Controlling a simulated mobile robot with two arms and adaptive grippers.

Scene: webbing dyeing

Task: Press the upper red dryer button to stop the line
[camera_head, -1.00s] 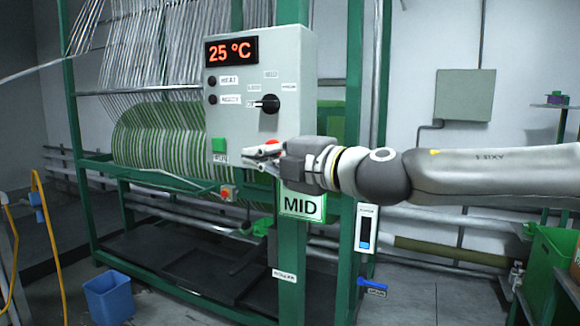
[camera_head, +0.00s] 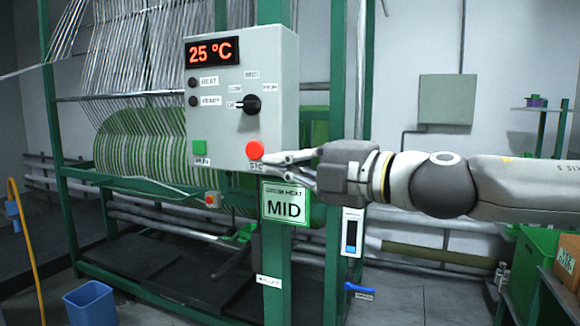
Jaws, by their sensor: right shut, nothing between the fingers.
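The grey control box (camera_head: 222,128) hangs on the green frame, with a red "25 °C" display (camera_head: 212,52) at its top. The upper red button (camera_head: 255,150) is at the box's lower right and is in full view. A green button (camera_head: 199,147) is to its left, and a black rotary knob (camera_head: 251,104) is above. A smaller red button (camera_head: 212,199) sits lower on the frame. My right gripper (camera_head: 272,163) is shut and empty, its fingertips just right of and slightly below the upper red button. Whether they touch it is unclear. My left gripper is not in view.
A green "MID" sign (camera_head: 286,204) is right below the box and my gripper. Striped webbing on a roll (camera_head: 140,150) is behind at left. A blue bin (camera_head: 91,303) stands on the floor at lower left. A green crate (camera_head: 533,270) is at the right.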

